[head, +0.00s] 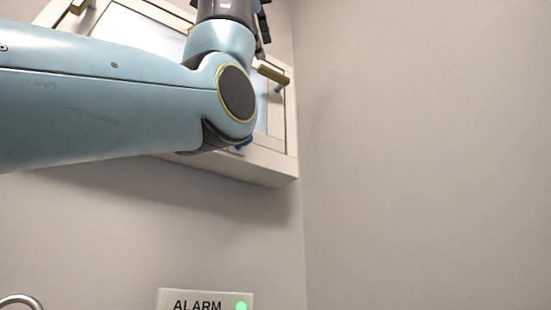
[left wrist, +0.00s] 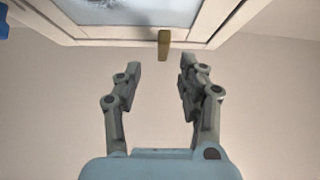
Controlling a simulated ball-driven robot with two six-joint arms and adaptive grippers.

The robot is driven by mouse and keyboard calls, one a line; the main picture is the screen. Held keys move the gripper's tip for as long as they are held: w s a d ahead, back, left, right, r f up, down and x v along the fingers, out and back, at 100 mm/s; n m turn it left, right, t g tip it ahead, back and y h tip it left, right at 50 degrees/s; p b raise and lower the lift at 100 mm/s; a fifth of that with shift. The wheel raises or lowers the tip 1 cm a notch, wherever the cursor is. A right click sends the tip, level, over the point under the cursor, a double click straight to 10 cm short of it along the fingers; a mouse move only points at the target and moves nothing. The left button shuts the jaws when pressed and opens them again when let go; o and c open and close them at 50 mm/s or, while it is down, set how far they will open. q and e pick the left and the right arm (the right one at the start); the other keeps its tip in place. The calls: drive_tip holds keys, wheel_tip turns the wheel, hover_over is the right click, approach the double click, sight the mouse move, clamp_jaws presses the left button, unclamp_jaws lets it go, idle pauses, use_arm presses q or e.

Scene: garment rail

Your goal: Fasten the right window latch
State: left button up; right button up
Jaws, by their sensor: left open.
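The window (head: 270,172) is a pale frame with light glass on the wall, largely covered by my left arm in the head view. The right latch (head: 272,74) has a brass handle on the window's right side. A brass handle (left wrist: 164,45) also shows in the left wrist view, standing out from the window frame (left wrist: 195,25). My left gripper (left wrist: 160,66) is open and empty, with the handle beyond and between its fingertips, apart from both. In the head view only part of the left gripper (head: 262,28) shows at the top edge. My right gripper is out of view.
A small blue part (head: 243,143) shows at the lower frame, partly behind my arm. An ALARM box (head: 205,302) with a green light is below. The wall on the right is bare.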

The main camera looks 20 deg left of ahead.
sight(267, 68)
use_arm(q)
drive_tip(key=w+p, duration=0.2)
drive_tip(key=w, duration=0.1)
drive_tip(key=w+r+p, duration=0.1)
drive_tip(key=w+p, duration=0.1)
drive_tip(key=shift+w+a, duration=0.2)
drive_tip(key=shift+a, duration=0.1)
drive_tip(key=w, duration=0.2)
drive_tip(key=w+p, duration=0.1)
drive_tip(key=shift+w+a+f, duration=0.2)
drive_tip(key=shift+a, duration=0.1)
drive_tip(key=shift+w, duration=0.25)
drive_tip(key=shift+f, duration=0.1)
drive_tip(key=shift+w, duration=0.1)
drive_tip(key=c, duration=0.4)
clamp_jaws()
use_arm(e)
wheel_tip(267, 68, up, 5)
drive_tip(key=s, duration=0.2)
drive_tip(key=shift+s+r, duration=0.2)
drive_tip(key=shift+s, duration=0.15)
